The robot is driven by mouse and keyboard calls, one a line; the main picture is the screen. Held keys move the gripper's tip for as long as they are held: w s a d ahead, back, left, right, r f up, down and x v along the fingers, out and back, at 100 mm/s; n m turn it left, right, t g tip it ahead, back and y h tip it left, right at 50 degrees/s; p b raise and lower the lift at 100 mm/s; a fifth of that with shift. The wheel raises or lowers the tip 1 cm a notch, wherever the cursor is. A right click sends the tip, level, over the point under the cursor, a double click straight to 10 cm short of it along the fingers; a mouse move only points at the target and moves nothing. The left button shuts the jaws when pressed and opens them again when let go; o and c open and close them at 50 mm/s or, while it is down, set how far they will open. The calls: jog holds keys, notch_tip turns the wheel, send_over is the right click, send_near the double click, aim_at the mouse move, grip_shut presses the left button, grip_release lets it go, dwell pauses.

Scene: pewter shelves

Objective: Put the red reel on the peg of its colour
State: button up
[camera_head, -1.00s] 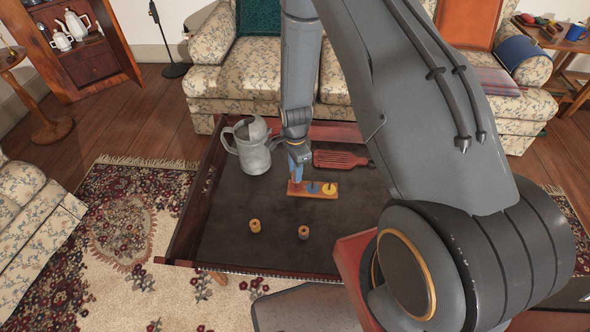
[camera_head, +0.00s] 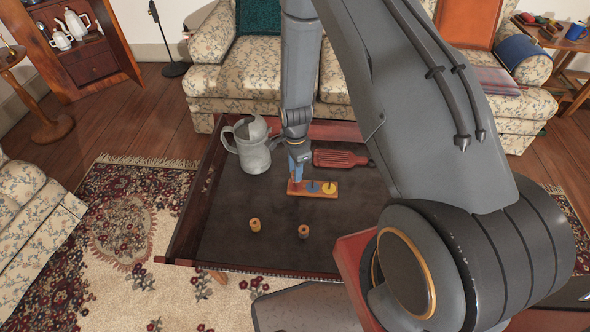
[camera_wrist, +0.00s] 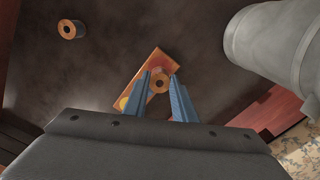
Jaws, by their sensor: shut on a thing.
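My gripper (camera_wrist: 162,82) is shut on a small reel (camera_wrist: 160,84) with a wooden end and a dark centre hole; its winding is mostly hidden. In the head view my gripper (camera_head: 293,181) is at the left end of the wooden peg board (camera_head: 320,195). A blue mark (camera_head: 313,187) and a yellow mark (camera_head: 330,187) show on the board. In the wrist view a red patch (camera_wrist: 164,68) shows beside the held reel, at the board's far end, and yellow (camera_wrist: 122,103) at its near end. I cannot tell whether the reel is around the peg or above it.
Two other reels (camera_head: 255,225) (camera_head: 303,231) stand apart on the dark table (camera_head: 230,245). A grey metal jug (camera_head: 252,155) stands left of my gripper. A red slotted utensil (camera_head: 340,159) lies behind the board. The table front is mostly clear.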

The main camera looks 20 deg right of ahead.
jog(key=shift+f+b, duration=0.65)
jog(key=shift+f, duration=0.7)
dwell(0.3)
jog(key=o, duration=1.1)
notch_tip(320, 180, up, 8)
jog(key=shift+f, duration=0.1)
